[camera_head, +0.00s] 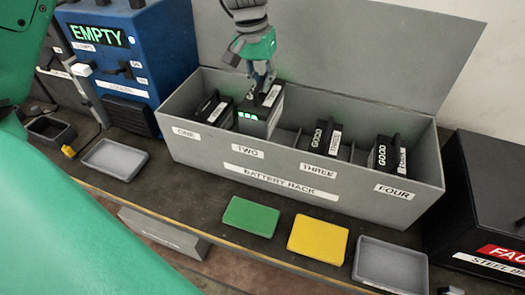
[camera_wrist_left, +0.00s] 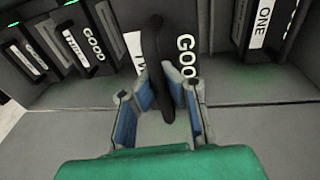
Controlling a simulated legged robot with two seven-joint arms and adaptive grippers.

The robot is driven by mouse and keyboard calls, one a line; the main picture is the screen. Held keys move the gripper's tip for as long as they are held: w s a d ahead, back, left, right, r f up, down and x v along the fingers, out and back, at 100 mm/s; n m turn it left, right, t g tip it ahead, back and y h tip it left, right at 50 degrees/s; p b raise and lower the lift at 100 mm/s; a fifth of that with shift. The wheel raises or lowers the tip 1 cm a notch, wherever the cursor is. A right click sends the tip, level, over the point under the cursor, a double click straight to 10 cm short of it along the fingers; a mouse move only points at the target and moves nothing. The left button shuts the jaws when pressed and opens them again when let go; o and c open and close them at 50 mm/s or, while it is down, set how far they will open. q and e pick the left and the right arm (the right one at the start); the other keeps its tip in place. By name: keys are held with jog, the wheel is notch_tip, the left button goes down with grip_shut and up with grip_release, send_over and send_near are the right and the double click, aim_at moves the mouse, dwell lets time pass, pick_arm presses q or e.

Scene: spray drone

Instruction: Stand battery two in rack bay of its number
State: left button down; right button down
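The grey battery rack (camera_head: 190,150) stands on the bench, its bays labelled ONE to FOUR. Battery two (camera_head: 256,125), black and grey with green lights, is upright over bay TWO. Its front shows above the rack's front wall, higher than its neighbours; its bottom is hidden. My left gripper (camera_head: 262,78) is at its top handle. In the left wrist view the left gripper (camera_wrist_left: 158,90) has its fingers on either side of the dark handle (camera_wrist_left: 158,50), beside a partly hidden "TW" label and the word GOOD. My right gripper is not in view.
Batteries one (camera_head: 213,110), three (camera_head: 322,137) and four (camera_head: 386,153) stand in their bays. The raised lid (camera_head: 350,50) is behind. A blue EMPTY unit (camera_head: 150,50) is left, a black steel bin (camera_head: 490,195) right. Green (camera_head: 250,216) and yellow (camera_head: 318,240) pads lie in front.

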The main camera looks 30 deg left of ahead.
aim_at(266, 96)
pick_arm(q)
jog(key=shift+w+d+f, duration=0.1)
jog(key=shift+d+f, duration=0.05)
jog(key=shift+d, duration=0.05)
jog(key=f, duration=0.4)
jog(key=shift+d+f, duration=0.25)
jog(key=shift+d, duration=0.05)
jog(key=shift+a+f, duration=0.55)
jog(key=shift+f, duration=0.2)
notch_tip(266, 96, down, 3)
jog(key=shift+d+r, duration=0.1)
jog(key=shift+d, duration=0.05)
jog(key=shift+d+f, duration=0.15)
jog(key=shift+f, duration=0.05)
jog(key=shift+d, duration=0.2)
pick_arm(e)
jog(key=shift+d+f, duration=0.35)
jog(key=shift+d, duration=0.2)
pick_arm(q)
jog(key=c, duration=1.9)
grip_release()
jog(key=shift+a+f, duration=0.15)
jog(key=shift+o, duration=0.9)
jog(key=shift+a, duration=0.2)
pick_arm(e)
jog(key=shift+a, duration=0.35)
